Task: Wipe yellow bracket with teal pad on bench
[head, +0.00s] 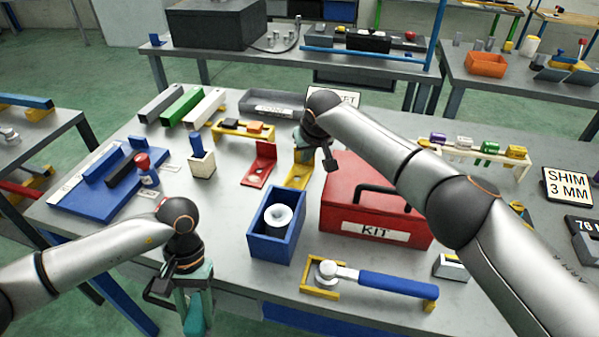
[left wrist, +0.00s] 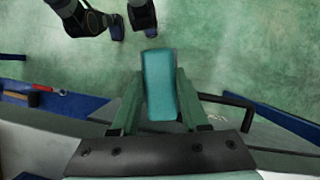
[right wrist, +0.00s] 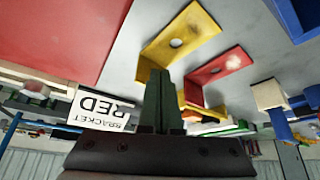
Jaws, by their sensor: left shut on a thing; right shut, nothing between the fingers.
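The yellow bracket (head: 297,177) stands on the bench, partly behind my right gripper (head: 328,163) in the head view. In the right wrist view the yellow bracket (right wrist: 180,42) is L-shaped with a hole and a faint paler patch. My right gripper (right wrist: 160,88) is shut and empty close to it; I cannot tell whether they touch. My left gripper (head: 196,292) is shut on the teal pad (head: 198,316), off the bench's front edge. The pad also shows between its fingers in the left wrist view (left wrist: 160,85).
A red bracket (head: 260,165) with a pale smudge (right wrist: 234,62) stands left of the yellow one. A red KIT box (head: 350,205) is to the right, a blue bin (head: 262,240) in front. A sign reading RED BRACKET (right wrist: 100,110) stands behind, partly hidden by my right arm.

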